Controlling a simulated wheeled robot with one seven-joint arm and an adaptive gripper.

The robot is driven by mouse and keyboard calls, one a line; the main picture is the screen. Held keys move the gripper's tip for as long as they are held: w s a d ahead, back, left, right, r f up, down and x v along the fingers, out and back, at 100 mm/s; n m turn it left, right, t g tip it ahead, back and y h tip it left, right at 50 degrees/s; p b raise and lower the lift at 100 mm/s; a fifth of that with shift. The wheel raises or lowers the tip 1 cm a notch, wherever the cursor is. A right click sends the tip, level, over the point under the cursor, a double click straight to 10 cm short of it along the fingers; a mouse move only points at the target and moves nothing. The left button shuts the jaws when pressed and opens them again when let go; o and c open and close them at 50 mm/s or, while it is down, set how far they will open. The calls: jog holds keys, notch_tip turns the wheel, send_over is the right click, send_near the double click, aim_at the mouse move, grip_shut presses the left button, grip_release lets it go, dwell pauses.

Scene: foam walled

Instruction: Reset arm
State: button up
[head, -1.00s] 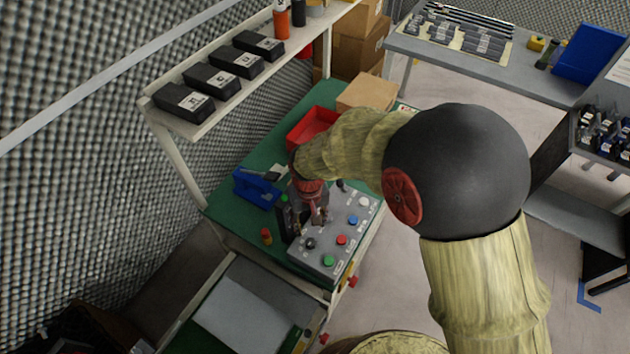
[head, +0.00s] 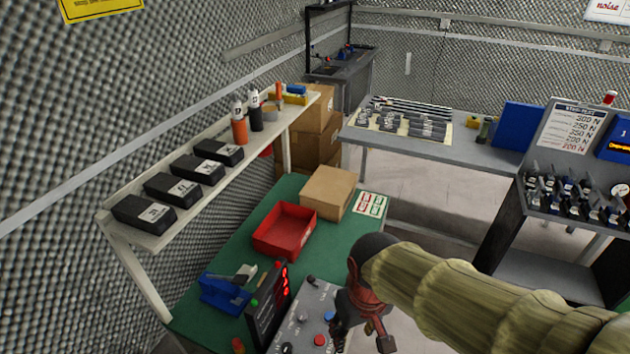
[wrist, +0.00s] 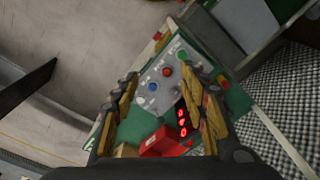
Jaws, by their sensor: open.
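My gripper (head: 362,338) is at the lower middle of the head view, above the right part of the control box (head: 308,318) on the green bench (head: 232,262). In the wrist view my gripper (wrist: 168,108) shows its two fingers spread wide apart with nothing held between them. The control box (wrist: 172,78) shows between and beyond the fingers, with blue, red and green buttons. A black display (head: 268,308) with red digits stands at the box's left side. My sleeved arm comes in from the lower right and hides the bench's right side.
A red bin (head: 284,232), a cardboard box (head: 328,190) and a blue holder (head: 224,294) sit on the bench. A shelf (head: 160,228) with several black cases hangs at left. A grey table (head: 400,152) stands behind, and a tool rack (head: 572,200) is at right.

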jog(key=s+d+r+m+t, duration=0.3)
jog(key=s+d+r+t, duration=0.1)
jog(key=d+r, duration=0.7)
jog(key=shift+s+r+m+t, duration=0.15)
jog(key=shift+r+m+t, duration=0.15)
jog(key=shift+r+m, duration=0.1)
jog(key=shift+c, duration=0.9)
